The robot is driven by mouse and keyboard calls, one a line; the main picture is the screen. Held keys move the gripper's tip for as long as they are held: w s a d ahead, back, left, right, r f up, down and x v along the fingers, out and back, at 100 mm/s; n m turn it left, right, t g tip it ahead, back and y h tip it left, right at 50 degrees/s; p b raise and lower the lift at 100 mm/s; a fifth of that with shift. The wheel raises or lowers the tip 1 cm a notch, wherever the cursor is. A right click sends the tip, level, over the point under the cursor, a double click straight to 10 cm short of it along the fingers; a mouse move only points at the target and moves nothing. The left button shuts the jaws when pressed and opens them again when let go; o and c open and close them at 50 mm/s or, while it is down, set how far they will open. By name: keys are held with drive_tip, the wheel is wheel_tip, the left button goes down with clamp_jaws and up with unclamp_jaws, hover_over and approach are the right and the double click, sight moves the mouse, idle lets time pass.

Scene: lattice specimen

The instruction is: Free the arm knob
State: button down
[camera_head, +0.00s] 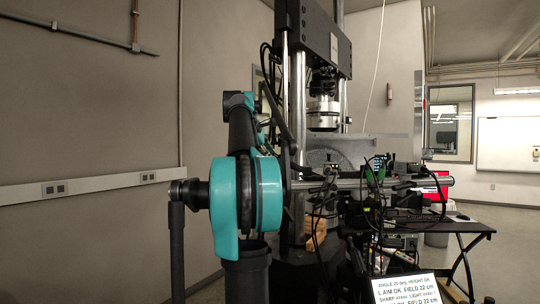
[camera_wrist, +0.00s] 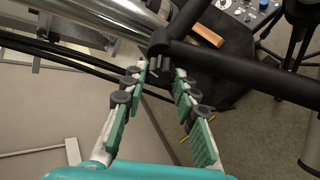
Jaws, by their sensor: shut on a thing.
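In the wrist view, my gripper (camera_wrist: 160,72) reaches up with its two green-padded fingers. They close around a small dark knob (camera_wrist: 160,47) at the joint of a black tubular arm (camera_wrist: 235,62). The fingertips partly cover the knob's lower end, and its exact outline is hard to tell against the dark tube. In the head view, my teal arm stands in front of the testing machine, and I cannot make out my gripper or the knob there.
The tall testing machine (camera_head: 323,110) stands behind my arm, with cables and a black table (camera_head: 465,224) at its right. A sign (camera_head: 405,290) reads angle 25 deg, height OK, aim OK, field 22 cm. A shiny metal cylinder (camera_wrist: 120,22) lies close at upper left.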

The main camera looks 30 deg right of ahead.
idle(0.4)
drive_tip(key=c, duration=1.2)
unclamp_jaws()
drive_tip(key=v, duration=1.2)
